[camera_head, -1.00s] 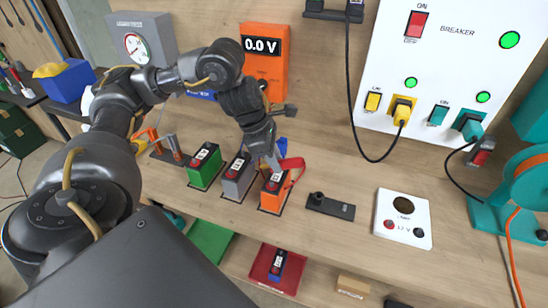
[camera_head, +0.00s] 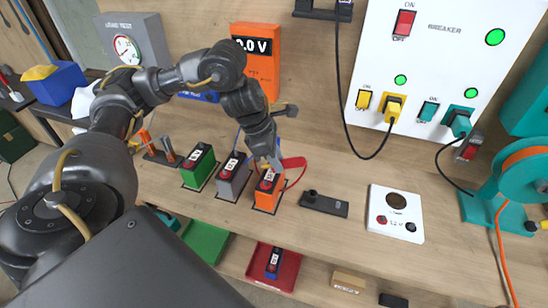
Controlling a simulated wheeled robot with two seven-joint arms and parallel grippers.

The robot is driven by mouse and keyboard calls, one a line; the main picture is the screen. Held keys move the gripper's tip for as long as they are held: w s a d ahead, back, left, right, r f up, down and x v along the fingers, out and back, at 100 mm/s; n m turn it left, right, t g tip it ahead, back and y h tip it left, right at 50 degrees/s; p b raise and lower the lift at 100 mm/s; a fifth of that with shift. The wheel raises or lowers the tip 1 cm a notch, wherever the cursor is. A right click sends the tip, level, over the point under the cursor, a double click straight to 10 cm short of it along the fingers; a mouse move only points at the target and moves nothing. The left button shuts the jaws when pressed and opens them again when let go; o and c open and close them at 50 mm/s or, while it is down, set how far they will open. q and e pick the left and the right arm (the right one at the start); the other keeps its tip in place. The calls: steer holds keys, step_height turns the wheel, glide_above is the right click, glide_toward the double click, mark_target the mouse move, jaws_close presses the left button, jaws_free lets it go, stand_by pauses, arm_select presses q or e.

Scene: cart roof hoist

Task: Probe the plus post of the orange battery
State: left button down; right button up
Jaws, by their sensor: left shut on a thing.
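The orange battery (camera_head: 265,203) stands on the bench at the front right of a row of three. A red post (camera_head: 265,185) shows on its dark top, beside a pale label; I cannot read the plus mark. My left gripper (camera_head: 268,160) points down over the back of this battery. It is shut on a red probe (camera_head: 292,162), which shows as red at its right side. The probe's tip is hidden, so I cannot tell whether it touches a post. The orange meter (camera_head: 262,70) behind reads 0.0 V. My right gripper is not in view.
A grey battery (camera_head: 229,186) and a green battery (camera_head: 195,173) stand close to the left. A black block with a knob (camera_head: 324,204) and a white socket plate (camera_head: 396,226) lie to the right. The white breaker panel (camera_head: 450,60) stands behind.

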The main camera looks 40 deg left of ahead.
arm_select(q)
steer(key=shift+w+d, duration=0.25)
steer(key=shift+d, duration=0.15)
steer(key=shift+f+b, duration=0.6)
steer(key=shift+f, duration=0.3)
stand_by(2.4)
stand_by(1.5)
step_height(320, 180, up, 7)
steer(key=p, duration=0.6)
steer(key=shift+p, duration=0.35)
steer(key=shift+a, duration=0.1)
stand_by(0.3)
